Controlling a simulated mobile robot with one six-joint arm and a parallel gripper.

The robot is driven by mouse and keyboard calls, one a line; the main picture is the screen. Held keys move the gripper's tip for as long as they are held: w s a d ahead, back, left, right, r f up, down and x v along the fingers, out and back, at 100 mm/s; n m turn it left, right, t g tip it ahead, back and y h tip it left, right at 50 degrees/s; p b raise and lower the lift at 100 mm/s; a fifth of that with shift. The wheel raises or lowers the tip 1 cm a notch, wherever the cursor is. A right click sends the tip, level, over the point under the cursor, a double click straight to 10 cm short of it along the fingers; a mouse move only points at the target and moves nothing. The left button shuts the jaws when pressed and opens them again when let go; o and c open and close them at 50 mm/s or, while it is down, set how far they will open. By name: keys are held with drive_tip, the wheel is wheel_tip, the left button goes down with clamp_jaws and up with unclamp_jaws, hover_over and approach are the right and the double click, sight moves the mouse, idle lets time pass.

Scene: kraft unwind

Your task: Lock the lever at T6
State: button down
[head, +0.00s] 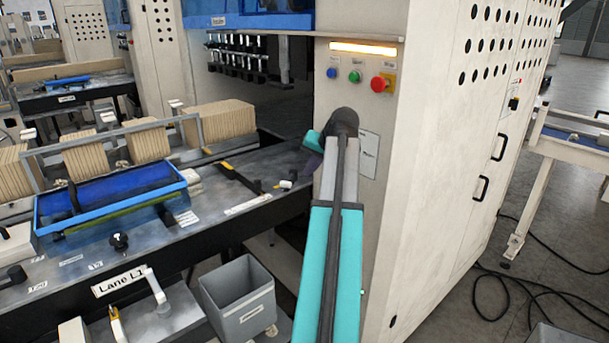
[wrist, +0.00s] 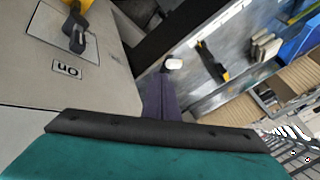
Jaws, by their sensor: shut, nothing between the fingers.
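No label reading T6 can be made out, so I cannot tell which lever it is. A black lever with a yellow end (head: 237,177) lies on the grey machine table; it also shows in the wrist view (wrist: 213,62). A small white-ended piece (head: 287,184) is right of it, showing in the wrist view just beyond my fingers (wrist: 173,63). In the wrist view a dark handle on a yellow mount (wrist: 77,35) sits on a panel beside a label that appears to read ON. My gripper (head: 313,163), with purple fingers (wrist: 160,95), is shut and empty beside the cabinet.
The beige cabinet (head: 430,170) stands close to my arm, with a red button (head: 380,84) on it. A blue tray (head: 110,200) and cardboard stacks (head: 218,122) occupy the table's left. A grey bin (head: 240,300) stands below. Cables (head: 510,295) lie on the right floor.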

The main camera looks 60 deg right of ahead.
sight(290, 180)
drive_tip(key=shift+w+a+r, duration=0.1)
drive_tip(key=shift+w+r, duration=0.05)
drive_tip(key=shift+r, duration=0.15)
drive_tip(key=p+x, duration=0.3)
drive_tip(key=x, duration=0.7)
idle(0.6)
